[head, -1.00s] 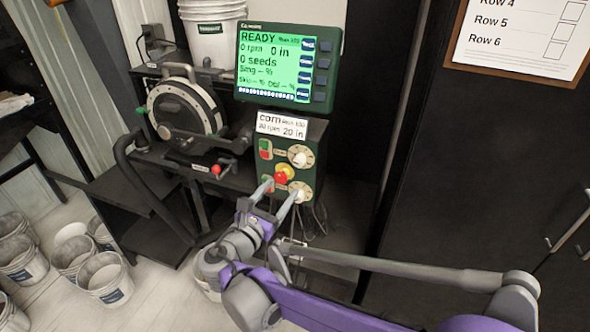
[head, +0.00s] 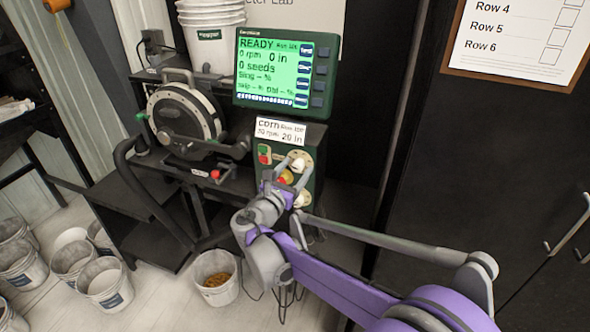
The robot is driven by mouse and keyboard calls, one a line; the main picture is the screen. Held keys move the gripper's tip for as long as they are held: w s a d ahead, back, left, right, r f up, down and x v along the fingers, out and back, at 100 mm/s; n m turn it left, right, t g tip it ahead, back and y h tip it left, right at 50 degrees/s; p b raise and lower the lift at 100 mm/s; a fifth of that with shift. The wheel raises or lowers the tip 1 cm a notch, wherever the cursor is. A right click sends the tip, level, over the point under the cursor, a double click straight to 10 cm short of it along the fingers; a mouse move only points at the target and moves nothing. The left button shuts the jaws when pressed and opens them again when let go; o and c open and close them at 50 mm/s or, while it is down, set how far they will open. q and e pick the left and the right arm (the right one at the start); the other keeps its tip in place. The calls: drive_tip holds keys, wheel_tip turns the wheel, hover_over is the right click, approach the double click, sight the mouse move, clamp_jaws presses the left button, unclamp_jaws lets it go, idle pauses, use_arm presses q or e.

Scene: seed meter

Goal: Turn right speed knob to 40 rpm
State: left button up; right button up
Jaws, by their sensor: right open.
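The green control panel (head: 264,186) faces me, with a cream upper knob (head: 299,162) and a cream lower knob (head: 302,199) on its right side. My right gripper (head: 277,170) is open in front of the panel, just left of and below the upper knob. I cannot tell whether a finger touches this knob. The fingers partly hide the red and yellow button (head: 285,177) and the lower knob's dial. The green screen (head: 270,72) above reads READY, 0 rpm, 0 in and 0 seeds. My left gripper is not in view.
A white card (head: 281,131) about corn sits above the knobs. The round seed meter (head: 184,115) and a red-knobbed lever (head: 215,174) stand left of the panel. A bucket with seeds (head: 216,279) is on the floor below. A dark cabinet (head: 465,160) fills the right.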

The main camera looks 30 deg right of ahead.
clamp_jaws()
drive_tip(key=shift+m, duration=0.3)
drive_tip(key=m+p, duration=0.1)
drive_tip(key=m, duration=0.3)
drive_tip(key=m+p, duration=0.1)
drive_tip(key=m, duration=0.3)
drive_tip(key=shift+r+m+y+p, duration=0.1)
drive_tip(key=shift+m+y+p, duration=0.2)
drive_tip(key=shift+m+y, duration=0.1)
drive_tip(key=m+p, duration=0.1)
drive_tip(key=m, duration=0.4)
drive_tip(key=m+p, duration=0.1)
drive_tip(key=m, duration=0.3)
drive_tip(key=shift+t+y+p, duration=0.3)
drive_tip(key=shift+y, duration=0.1)
drive_tip(key=shift+m, duration=0.3)
